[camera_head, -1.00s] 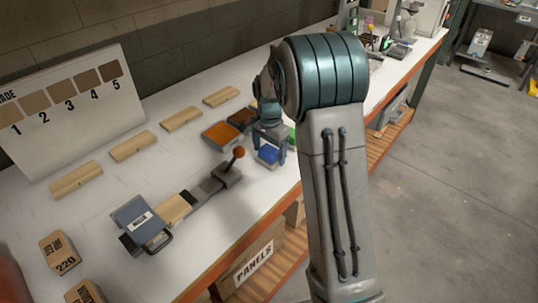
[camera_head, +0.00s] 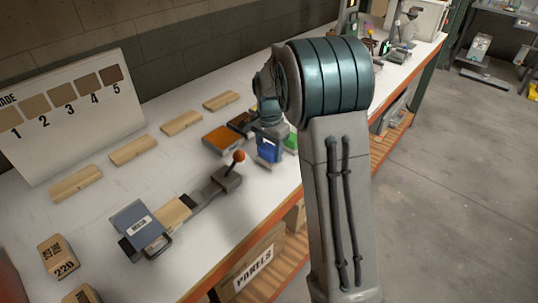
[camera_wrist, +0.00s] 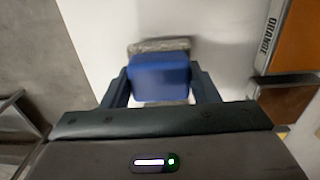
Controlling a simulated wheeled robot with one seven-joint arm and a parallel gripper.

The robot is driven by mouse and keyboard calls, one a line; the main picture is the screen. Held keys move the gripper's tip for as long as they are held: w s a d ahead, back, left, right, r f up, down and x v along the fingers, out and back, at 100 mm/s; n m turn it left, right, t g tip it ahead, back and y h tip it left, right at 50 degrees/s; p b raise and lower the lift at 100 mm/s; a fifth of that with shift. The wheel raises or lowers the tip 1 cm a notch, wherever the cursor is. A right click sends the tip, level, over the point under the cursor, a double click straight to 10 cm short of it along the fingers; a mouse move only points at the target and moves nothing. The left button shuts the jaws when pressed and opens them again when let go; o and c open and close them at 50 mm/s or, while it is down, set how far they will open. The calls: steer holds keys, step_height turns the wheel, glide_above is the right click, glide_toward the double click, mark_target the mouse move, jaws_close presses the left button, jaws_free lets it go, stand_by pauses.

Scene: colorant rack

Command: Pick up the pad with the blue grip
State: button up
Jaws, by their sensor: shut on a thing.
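The pad with the blue grip (camera_wrist: 160,77) is between the two fingers of my gripper (camera_wrist: 161,88) in the wrist view. Its blue block sits on a grey, rough-edged base. My gripper is shut on the blue grip. In the head view the blue grip (camera_head: 269,150) shows below my gripper (camera_head: 268,144), over the white table top near its front edge. I cannot tell for sure whether the pad's base touches the table.
A clamp with an orange-knobbed lever (camera_head: 238,156) stands nearer. Wooden blocks (camera_head: 181,123) line the back. A green object (camera_head: 291,141) is just right.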

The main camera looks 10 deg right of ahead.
steer(key=shift+r, duration=0.95)
steer(key=s+d+r, duration=0.2)
steer(key=d+r, duration=0.1)
steer(key=d, duration=0.2)
steer(key=s+d+r+b, duration=0.1)
steer(key=s+d+r, duration=0.1)
steer(key=d+r, duration=0.2)
steer(key=shift+s+d+b, duration=0.3)
steer(key=shift+d, duration=0.6)
steer(key=shift+o, duration=0.5)
